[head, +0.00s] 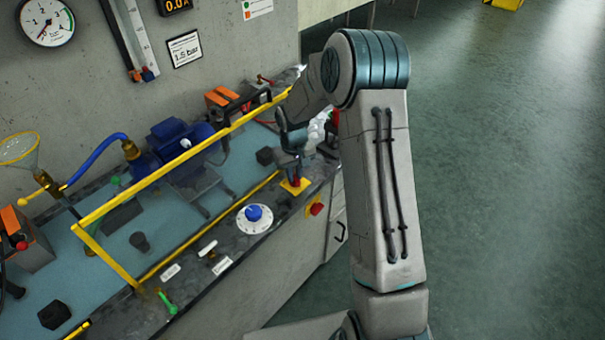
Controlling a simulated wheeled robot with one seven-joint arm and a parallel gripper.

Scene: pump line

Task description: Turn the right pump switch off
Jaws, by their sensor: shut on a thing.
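The right pump switch (296,187) has a yellow plate and a red handle. It sits on the dark front ledge of the bench, near the right end. My gripper (295,172) is directly above the yellow plate, reaching down from the right. It is shut on the red handle, which its fingers mostly hide. The exact angle of the handle is hard to tell.
A white dial with a blue knob (254,214) is left of the switch, and a red button (316,208) is on the bench front. A yellow rail (180,160) runs above the bench. A green lever (167,302) stands further left. The floor at right is clear.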

